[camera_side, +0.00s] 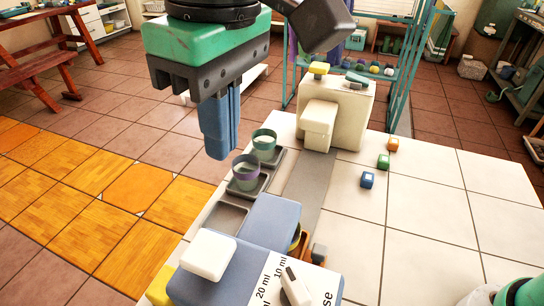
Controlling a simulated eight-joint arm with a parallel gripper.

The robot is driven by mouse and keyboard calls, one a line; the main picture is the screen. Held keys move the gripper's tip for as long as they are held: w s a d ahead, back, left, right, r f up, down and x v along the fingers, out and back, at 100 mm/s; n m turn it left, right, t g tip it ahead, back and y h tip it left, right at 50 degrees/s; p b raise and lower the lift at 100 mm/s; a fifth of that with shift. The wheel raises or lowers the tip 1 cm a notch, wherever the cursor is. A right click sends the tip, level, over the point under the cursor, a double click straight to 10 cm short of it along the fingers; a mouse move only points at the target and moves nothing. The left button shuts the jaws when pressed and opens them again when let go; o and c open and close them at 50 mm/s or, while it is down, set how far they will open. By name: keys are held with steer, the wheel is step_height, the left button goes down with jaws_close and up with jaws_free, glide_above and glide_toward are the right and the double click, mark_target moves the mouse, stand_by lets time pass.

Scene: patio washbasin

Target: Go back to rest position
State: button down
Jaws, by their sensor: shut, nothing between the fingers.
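My gripper (222,150) hangs at the upper left of the side view, pointing down. Its blue fingers are together with nothing between them. It is left of the white tiled counter, and its fingertips appear a little above and left of the two cups. I cannot tell its exact height. A green cup (264,145) and a cup with a purple band (245,173) stand in dark square trays along the counter's left side.
A cream dispenser-like block (342,112) stands at the counter's back. A blue box (258,238) and a labelled block (268,283) stand in front. The counter's right side is mostly clear.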

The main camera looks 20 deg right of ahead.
steer(key=w+d+f+m+t, duration=0.1)
steer(key=w+d+f+m, duration=0.1)
steer(key=d, duration=0.5)
steer(key=w+d+f+m+t, duration=0.2)
steer(key=w+d, duration=0.1)
steer(key=d, duration=0.4)
steer(key=s+d+f+m+t, duration=0.1)
steer(key=d+f+m, duration=0.1)
steer(key=d+f, duration=0.2)
steer(key=s+d+f+m+t, duration=0.1)
steer(key=d+f, duration=0.3)
steer(key=d, duration=0.5)
steer(key=shift+s+d+m+t+h, duration=0.3)
steer(key=shift+s+m+t+h, duration=0.15)
steer(key=shift+t, duration=0.35)
